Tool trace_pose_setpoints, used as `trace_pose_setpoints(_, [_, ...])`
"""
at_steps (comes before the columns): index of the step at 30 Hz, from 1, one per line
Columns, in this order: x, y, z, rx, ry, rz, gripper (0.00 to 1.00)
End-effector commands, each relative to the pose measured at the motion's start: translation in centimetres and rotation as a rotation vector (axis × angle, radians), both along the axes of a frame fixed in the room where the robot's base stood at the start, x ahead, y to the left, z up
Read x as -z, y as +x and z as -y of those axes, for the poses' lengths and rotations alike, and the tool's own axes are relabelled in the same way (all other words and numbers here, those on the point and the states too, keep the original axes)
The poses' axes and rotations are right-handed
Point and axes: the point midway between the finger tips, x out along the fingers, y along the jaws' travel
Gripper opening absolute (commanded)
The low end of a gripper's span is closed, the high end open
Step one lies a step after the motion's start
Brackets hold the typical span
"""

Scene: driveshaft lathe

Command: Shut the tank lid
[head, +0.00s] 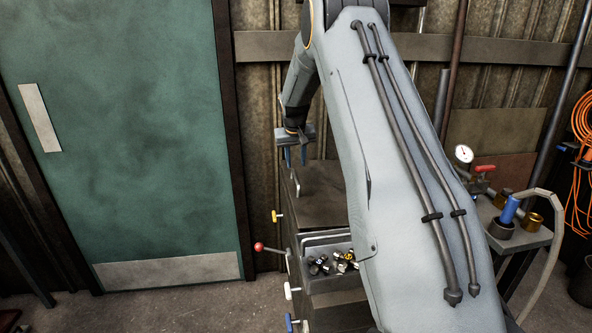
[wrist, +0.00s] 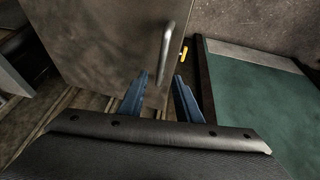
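The tank lid (head: 325,208) is a dark flat panel beside the wall, partly hidden behind my arm; I cannot tell its exact angle. It fills the upper middle of the wrist view (wrist: 100,40). Its grey bar handle (head: 296,184) is near the left edge and also shows in the wrist view (wrist: 166,45). My gripper (head: 295,160) is above the handle in the head view. In the wrist view its two blue fingers (wrist: 160,76) are apart, with the handle's near end between their tips. I cannot tell whether they touch it.
A tray of several small fittings (head: 335,262) sits below the lid. Yellow, white and blue valve handles and a red-knobbed lever (head: 259,247) stick out at left. A green door (head: 125,130) is further left. A side table (head: 520,236) with parts stands right.

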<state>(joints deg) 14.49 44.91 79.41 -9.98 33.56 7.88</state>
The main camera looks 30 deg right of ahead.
Motion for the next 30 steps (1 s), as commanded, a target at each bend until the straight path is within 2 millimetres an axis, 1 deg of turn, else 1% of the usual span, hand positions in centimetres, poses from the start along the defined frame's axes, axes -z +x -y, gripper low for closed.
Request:
trace_pose_setpoints(1, [0.7,0.1,0.1,0.0,0.001,-0.004,0.31])
trace_pose_setpoints(6, [3.0,1.0,0.6,-0.001,0.0,-0.003,0.31])
trace_pose_setpoints(12, [4.9,1.7,1.0,-0.001,0.0,-0.002,0.31])
trace_pose_setpoints(18, [5.7,2.0,1.1,-0.001,0.0,-0.001,0.31])
trace_pose_setpoints(25, [5.8,2.0,1.1,-0.001,0.0,-0.001,0.31])
trace_pose_setpoints(26, [5.8,2.0,1.1,-0.001,0.0,-0.001,0.28])
trace_pose_setpoints(30, [5.7,2.0,1.2,0.0,0.0,-0.001,0.04])
